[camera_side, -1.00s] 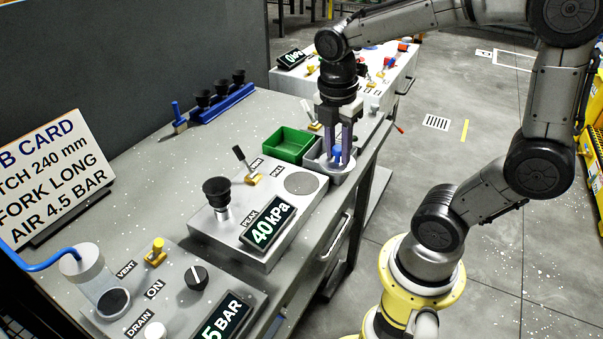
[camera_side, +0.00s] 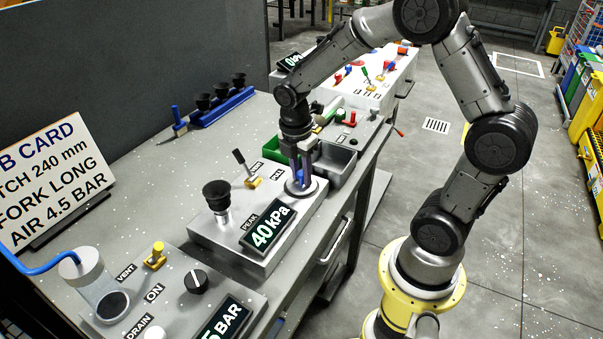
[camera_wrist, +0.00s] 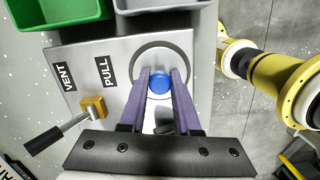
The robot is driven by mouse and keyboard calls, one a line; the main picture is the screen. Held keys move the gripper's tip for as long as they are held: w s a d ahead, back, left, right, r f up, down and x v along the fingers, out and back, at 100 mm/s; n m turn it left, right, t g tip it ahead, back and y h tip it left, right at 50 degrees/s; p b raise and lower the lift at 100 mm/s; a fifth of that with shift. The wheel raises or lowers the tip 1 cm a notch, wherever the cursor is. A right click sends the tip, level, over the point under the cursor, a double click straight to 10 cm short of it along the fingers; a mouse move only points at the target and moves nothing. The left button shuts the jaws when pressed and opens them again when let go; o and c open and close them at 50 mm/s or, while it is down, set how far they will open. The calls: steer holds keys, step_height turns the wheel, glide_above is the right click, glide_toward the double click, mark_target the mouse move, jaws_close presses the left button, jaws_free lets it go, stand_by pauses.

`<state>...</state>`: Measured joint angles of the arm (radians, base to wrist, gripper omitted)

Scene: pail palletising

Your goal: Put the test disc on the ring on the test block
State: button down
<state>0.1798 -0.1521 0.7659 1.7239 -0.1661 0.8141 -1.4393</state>
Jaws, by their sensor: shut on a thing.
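The test disc (camera_wrist: 150,62) is a pale round plate with a blue knob (camera_wrist: 160,83). My gripper (camera_wrist: 160,76) is shut on the knob, with one finger on each side. In the side view my gripper (camera_side: 301,181) points straight down at the back right of the grey test block (camera_side: 225,240). The disc (camera_side: 293,192) is over the ring there and hides most of it. In the wrist view a darker grey ring (camera_wrist: 137,73) shows around the disc. I cannot tell whether the disc touches the block or hovers just above it.
On the block stand a black suction cup (camera_side: 216,190), a lever valve (camera_side: 251,181) and a 40 kPa display (camera_side: 267,227). A green bin (camera_wrist: 62,10) and a grey bin (camera_side: 335,162) lie just beyond the block. The bench edge runs close on the right.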

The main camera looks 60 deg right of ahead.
mark_target(298, 186)
steer(key=shift+f, duration=0.25)
steer(key=c, duration=0.6)
jaws_free()
steer(key=shift+r, duration=0.15)
step_height(298, 186, up, 11)
steer(key=a, duration=0.1)
steer(key=s+a+r+m+t, duration=0.1)
steer(key=s+a+m+t, duration=0.1)
steer(key=s+m, duration=0.3)
steer(key=s+a+r+m+t+y, duration=0.1)
steer(key=s+a+r+m+t, duration=0.1)
steer(key=s+m, duration=0.3)
steer(key=s+a+r+m+t, duration=0.1)
steer(key=s+a+m, duration=0.2)
steer(key=s+m, duration=0.2)
steer(key=shift+s+a+r+m+t, duration=0.25)
steer(key=shift+s+r+m+t, duration=0.05)
steer(key=shift+m+t, duration=0.1)
